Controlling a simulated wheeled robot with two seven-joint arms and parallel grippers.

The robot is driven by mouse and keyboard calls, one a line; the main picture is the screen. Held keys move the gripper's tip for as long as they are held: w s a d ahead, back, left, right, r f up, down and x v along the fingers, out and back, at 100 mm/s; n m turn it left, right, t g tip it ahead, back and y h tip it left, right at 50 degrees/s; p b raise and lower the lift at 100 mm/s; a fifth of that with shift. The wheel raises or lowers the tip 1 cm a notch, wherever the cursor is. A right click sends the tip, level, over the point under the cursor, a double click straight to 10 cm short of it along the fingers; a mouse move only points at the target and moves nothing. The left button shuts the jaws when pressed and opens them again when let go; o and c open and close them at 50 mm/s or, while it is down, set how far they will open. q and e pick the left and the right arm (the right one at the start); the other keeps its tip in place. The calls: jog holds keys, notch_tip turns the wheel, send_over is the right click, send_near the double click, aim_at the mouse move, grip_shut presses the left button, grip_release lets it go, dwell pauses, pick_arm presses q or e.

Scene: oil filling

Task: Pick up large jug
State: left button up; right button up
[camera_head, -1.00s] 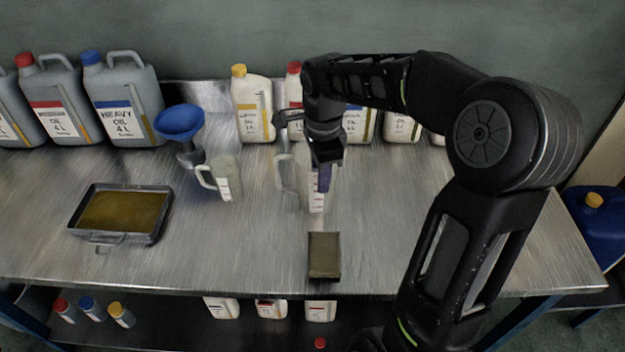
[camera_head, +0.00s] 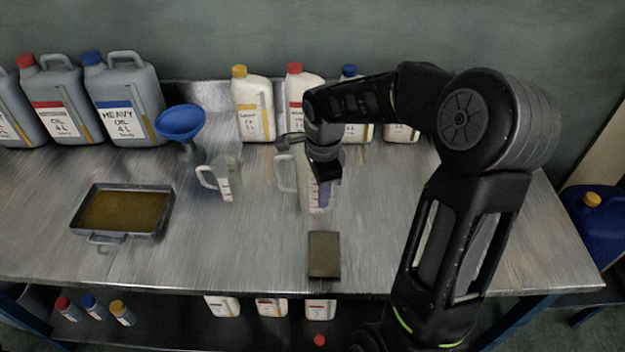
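The large jug (camera_head: 305,200) is a clear measuring jug with a marked scale and a handle on its left side. It stands upright near the middle of the metal table. My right gripper (camera_head: 306,158) is over the top of the jug and hides much of its rim. A smaller jug (camera_head: 228,180) stands to the left. My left gripper is out of view.
A blue funnel (camera_head: 181,122) stands behind the smaller jug. An oil-filled tray (camera_head: 165,212) lies at the left and a brown block (camera_head: 324,255) lies in front. Large grey canisters (camera_head: 124,100) and white bottles (camera_head: 254,108) line the back. The table's front right is largely clear.

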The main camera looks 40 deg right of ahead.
grip_shut()
dwell(0.3)
dwell(1.2)
